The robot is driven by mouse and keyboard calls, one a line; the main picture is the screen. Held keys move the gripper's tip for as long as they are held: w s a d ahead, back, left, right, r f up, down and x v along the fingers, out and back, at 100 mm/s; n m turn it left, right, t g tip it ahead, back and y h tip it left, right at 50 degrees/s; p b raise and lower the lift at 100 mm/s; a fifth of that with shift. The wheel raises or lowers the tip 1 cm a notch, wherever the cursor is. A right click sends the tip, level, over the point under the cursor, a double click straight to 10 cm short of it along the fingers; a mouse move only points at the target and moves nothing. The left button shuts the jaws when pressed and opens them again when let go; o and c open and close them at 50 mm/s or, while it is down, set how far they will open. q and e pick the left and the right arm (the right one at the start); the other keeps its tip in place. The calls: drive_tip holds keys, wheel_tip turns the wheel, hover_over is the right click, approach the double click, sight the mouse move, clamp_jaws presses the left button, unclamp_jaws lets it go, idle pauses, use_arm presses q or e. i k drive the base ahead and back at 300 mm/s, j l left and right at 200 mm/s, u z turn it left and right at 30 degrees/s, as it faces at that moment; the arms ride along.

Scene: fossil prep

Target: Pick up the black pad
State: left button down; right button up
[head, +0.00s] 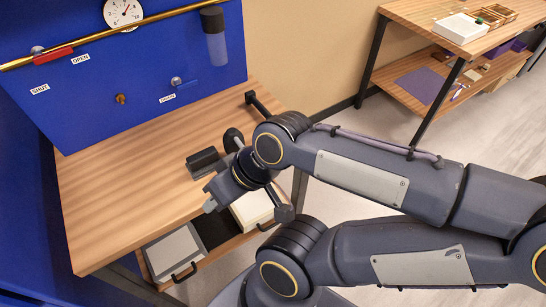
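A small dark block (203,162) lies on the wooden bench top, just left of my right wrist. It is the nearest match to the black pad, but I cannot tell for sure. My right gripper (212,197) hangs over the bench's front edge, pointing down and left, below the dark block in the picture and apart from it. My wrist hides part of the gripper, so its opening cannot be made out. My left gripper is not in view.
A blue panel (150,75) with a gauge (122,12), brass rail and labelled knobs stands behind the bench (120,190). Another table (420,15) stands at the back right, with open floor between.

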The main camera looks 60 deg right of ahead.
sight(201, 164)
drive_tip(key=z, duration=1.25)
drive_tip(key=u, duration=3.4)
drive_tip(key=z, duration=3.4)
drive_tip(key=k+j+z, duration=0.1)
drive_tip(key=j+z, duration=0.3)
drive_tip(key=k+j+z, duration=0.2)
drive_tip(key=z, duration=0.2)
